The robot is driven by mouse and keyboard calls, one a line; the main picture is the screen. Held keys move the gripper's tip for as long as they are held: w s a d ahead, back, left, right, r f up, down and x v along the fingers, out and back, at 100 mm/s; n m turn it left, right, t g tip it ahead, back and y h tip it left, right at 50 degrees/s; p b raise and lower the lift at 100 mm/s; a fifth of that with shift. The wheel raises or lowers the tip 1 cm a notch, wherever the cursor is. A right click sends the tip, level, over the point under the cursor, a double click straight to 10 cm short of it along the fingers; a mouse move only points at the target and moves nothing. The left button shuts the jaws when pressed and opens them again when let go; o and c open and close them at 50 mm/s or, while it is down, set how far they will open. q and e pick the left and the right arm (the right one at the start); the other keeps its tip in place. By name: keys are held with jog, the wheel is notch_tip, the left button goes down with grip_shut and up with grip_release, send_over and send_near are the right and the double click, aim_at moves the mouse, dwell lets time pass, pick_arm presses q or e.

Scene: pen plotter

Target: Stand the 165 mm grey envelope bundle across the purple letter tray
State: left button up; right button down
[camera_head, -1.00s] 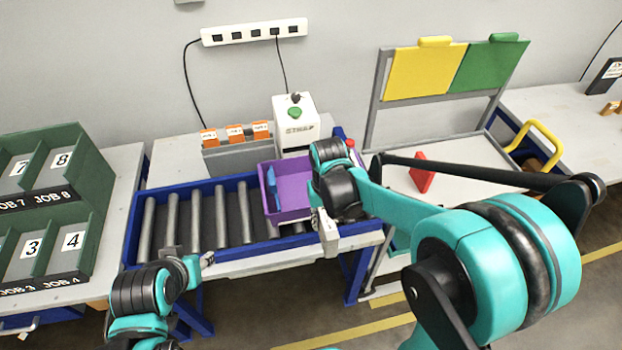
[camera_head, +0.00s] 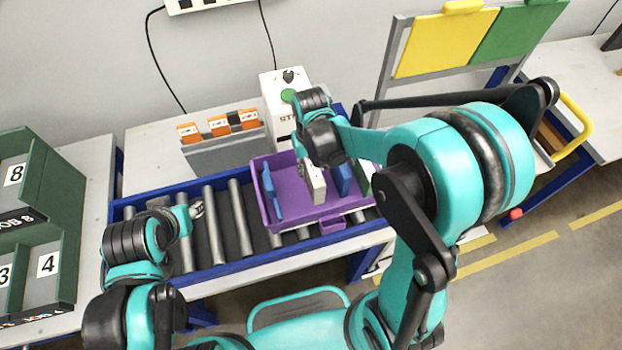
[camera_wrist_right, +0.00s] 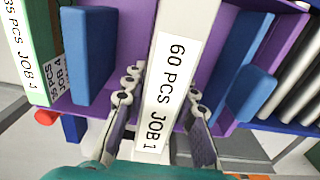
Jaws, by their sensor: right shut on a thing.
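The purple letter tray (camera_head: 262,208) sits on the roller conveyor, with a blue upright piece (camera_head: 270,193) at its left and another (camera_head: 343,180) at its right. My right gripper (camera_wrist_right: 163,92) is shut on the pale grey envelope bundle (camera_head: 315,187). The bundle's label reads "60 PCS JOB 1" in the right wrist view (camera_wrist_right: 168,75). It is held upright inside the tray's outline, between the blue pieces and apart from both. I cannot tell whether it touches the tray floor. My left gripper (camera_head: 197,210) is over the rollers left of the tray; its fingers are too small to read.
A green-edged bundle (camera_wrist_right: 35,50) labelled JOB 4 stands beyond the tray wall. A white machine with a green button (camera_head: 284,88) and a grey holder with orange tabs (camera_head: 225,148) stand behind the tray. Bare rollers (camera_head: 215,220) lie left of it.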

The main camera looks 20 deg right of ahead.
notch_tip(320, 180, down, 6)
jog(key=shift+r+b, duration=0.1)
jog(key=shift+b, duration=0.65)
jog(key=shift+f, duration=0.2)
jog(key=c, duration=1.2)
grip_release()
jog(key=shift+r, duration=0.15)
